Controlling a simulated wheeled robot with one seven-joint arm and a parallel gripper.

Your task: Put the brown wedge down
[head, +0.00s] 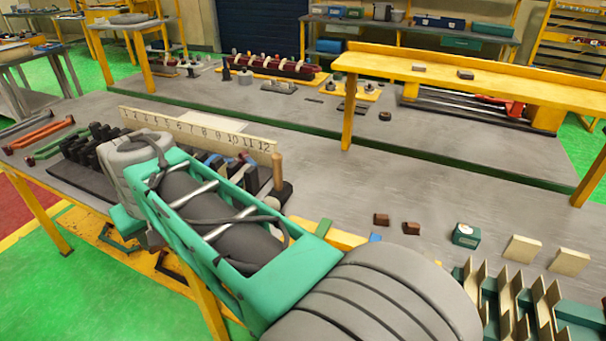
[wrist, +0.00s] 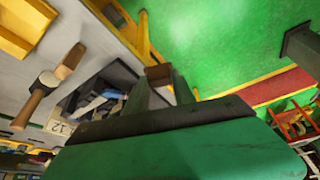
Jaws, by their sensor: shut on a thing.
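In the wrist view my gripper (wrist: 160,84) is shut on the brown wedge (wrist: 158,71), which shows at the fingertips. Behind the wedge in this view are the green floor and a yellow frame edge. The wedge is apart from any surface I can make out. In the head view my own arm hides the gripper and the held wedge.
A numbered board (head: 200,128) stands behind my arm. A mallet (wrist: 45,90) shows at left in the wrist view. A teal block (head: 466,235), pale blocks (head: 523,248) and a slotted rack (head: 520,300) are at right. The grey table middle (head: 380,175) is clear.

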